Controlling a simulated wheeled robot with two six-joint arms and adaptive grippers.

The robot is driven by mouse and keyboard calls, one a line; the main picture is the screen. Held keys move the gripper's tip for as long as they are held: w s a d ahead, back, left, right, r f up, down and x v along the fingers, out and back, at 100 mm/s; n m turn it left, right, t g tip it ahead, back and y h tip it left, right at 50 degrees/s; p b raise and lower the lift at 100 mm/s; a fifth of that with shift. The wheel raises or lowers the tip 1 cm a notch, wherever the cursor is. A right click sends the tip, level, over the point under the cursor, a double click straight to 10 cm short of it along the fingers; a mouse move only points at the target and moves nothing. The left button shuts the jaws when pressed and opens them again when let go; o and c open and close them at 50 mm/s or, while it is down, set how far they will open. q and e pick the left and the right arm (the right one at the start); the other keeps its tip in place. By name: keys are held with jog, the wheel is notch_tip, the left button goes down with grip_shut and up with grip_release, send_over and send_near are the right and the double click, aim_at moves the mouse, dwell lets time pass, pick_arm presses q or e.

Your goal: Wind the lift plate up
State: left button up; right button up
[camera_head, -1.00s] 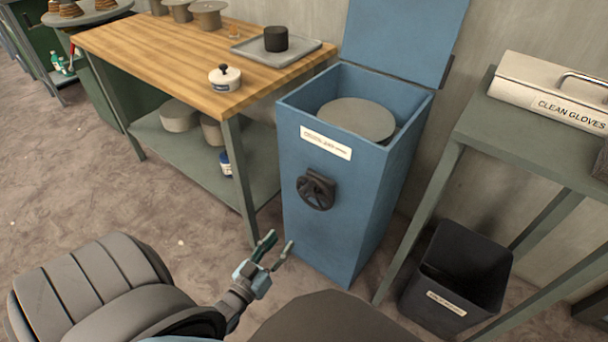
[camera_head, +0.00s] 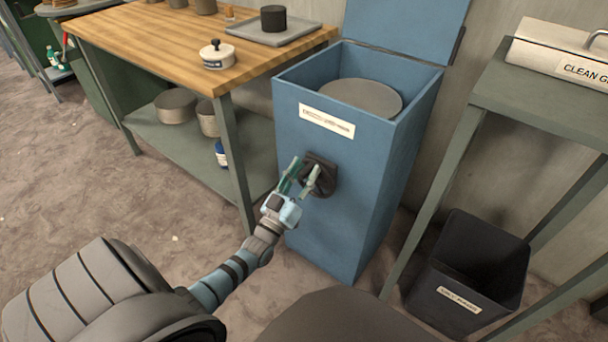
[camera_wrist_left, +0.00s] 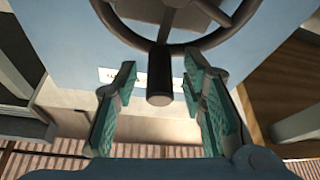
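The blue box (camera_head: 300,226) stands upright with its lid raised. The round grey lift plate (camera_head: 362,96) shows inside, a little below the rim. A dark handwheel (camera_head: 325,178) is on the box's front, partly hidden by my left gripper (camera_head: 303,172). In the left wrist view, the wheel's rim (camera_wrist_left: 212,40) is at the top and its knob (camera_wrist_left: 160,90) points toward me. The teal-padded fingers of my left gripper (camera_wrist_left: 162,95) are open, one on each side of the knob, with gaps visible on both sides. My right gripper is not in view.
A wooden-topped table (camera_head: 150,50) with a tray (camera_head: 270,36) and a white lidded pot (camera_head: 217,57) stands left of the box. A grey-green table (camera_head: 545,115) and a black bin (camera_head: 468,270) are on the right. Bare floor (camera_head: 150,210) lies at the front left.

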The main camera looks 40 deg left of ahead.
pick_arm(q)
grip_shut()
jog(key=shift+d+m, duration=0.15)
jog(key=shift+m, duration=0.15)
